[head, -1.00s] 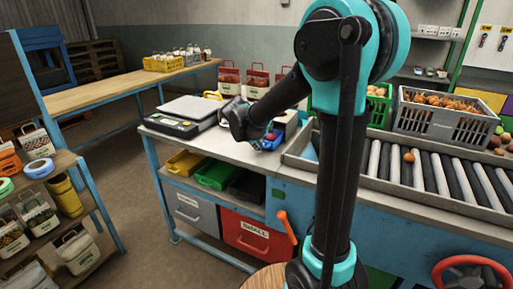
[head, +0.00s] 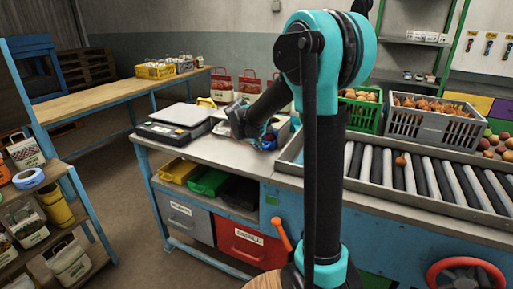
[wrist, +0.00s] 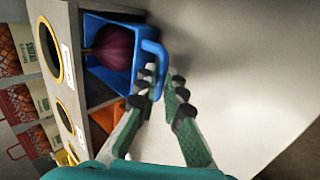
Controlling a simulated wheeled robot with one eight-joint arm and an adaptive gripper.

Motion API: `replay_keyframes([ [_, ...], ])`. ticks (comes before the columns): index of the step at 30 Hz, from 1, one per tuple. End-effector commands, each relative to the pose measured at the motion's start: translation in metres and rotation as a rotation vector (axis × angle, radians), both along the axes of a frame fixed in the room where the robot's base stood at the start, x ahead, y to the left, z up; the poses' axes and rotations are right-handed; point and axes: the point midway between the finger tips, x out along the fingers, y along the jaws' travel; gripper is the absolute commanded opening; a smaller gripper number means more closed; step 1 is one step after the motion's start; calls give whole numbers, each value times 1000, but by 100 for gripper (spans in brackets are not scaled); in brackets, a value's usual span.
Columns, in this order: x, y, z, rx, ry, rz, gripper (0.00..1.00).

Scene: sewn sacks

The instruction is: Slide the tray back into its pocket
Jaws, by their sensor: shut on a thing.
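The blue tray (wrist: 108,80) shows in the wrist view with a dark red onion (wrist: 112,47) in it. Its looped blue handle (wrist: 153,50) sticks out towards my gripper (wrist: 162,82), whose green fingers are closed at the handle. The tray sits at an opening in a pale box (wrist: 65,58) with round holes along its side; how deep it sits is hard to tell. In the head view, my gripper (head: 267,139) is low over the grey worktop, with the tray (head: 270,137) small and partly hidden by my arm.
An orange piece (wrist: 103,116) lies in the neighbouring pocket. A scale (head: 174,125) stands left of the gripper on the worktop (head: 225,152). Red carriers (head: 222,87) stand behind. A roller conveyor (head: 420,178) with crates lies to the right. The worktop's front is clear.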

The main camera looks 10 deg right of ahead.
Motion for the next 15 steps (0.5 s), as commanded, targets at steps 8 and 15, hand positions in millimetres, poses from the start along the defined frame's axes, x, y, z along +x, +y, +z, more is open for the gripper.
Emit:
replay_keyframes([
  [8, 15, -11, 0, 1, 0, 1, 0],
  [15, 25, -18, 0, 0, 0, 0, 0],
])
